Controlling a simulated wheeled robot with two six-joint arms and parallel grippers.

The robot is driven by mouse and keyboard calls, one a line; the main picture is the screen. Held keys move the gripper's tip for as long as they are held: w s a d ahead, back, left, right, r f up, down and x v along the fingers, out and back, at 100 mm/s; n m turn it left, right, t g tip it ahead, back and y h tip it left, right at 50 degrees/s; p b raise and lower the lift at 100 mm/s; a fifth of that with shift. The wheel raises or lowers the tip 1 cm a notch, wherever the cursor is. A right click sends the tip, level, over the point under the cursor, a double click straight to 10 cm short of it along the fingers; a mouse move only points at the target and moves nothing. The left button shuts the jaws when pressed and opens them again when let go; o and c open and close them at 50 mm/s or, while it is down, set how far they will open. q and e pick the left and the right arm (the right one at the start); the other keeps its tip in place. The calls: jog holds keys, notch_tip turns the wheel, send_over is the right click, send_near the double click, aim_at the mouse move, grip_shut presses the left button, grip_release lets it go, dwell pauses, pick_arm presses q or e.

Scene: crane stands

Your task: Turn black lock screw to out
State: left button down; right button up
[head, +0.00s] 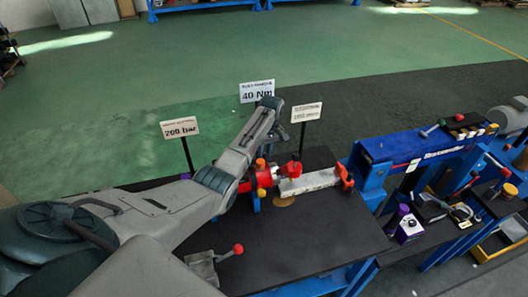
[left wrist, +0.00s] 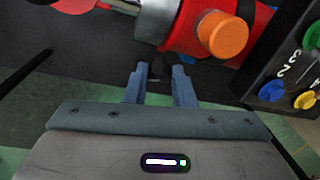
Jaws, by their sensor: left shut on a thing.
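My left gripper (left wrist: 156,72) is at the black lock screw (left wrist: 157,70), a small dark piece between its two blue-grey fingertips. The fingers are shut on it and hide most of its shape. Just above it in the left wrist view is a red cylindrical body with a metal collar (left wrist: 156,22) and an orange knob (left wrist: 222,34). In the head view my left gripper (head: 284,138) reaches down behind the red unit (head: 262,178) on the black table. The lock screw cannot be made out there. My right gripper is not in view.
A black panel with blue and yellow knobs (left wrist: 271,91) is close to the right of the gripper. Signs on posts stand behind the unit, including 40 Nm (head: 257,91). A blue crane beam (head: 420,144) stands to the right. The front tabletop (head: 310,240) is mostly clear.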

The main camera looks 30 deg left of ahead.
pick_arm(q)
jog(key=shift+w+n+g+b, duration=0.25)
jog(key=shift+n+g, duration=0.25)
jog(key=shift+n, duration=0.4)
jog(key=shift+f+n+g+y+b, duration=0.15)
jog(key=shift+n+g+y+b, duration=0.2)
jog(key=shift+n+b, duration=0.4)
jog(key=n+g+b, duration=0.1)
jog(key=n+b, duration=0.2)
jog(key=b, duration=0.1)
jog(key=shift+w+g, duration=0.15)
jog(key=shift+g, duration=0.2)
jog(key=shift+n+g+b, duration=0.3)
jog(key=shift+n+b, duration=0.45)
jog(key=shift+b, duration=0.15)
jog(key=c, duration=1.3)
grip_release()
jog(key=shift+o, duration=0.5)
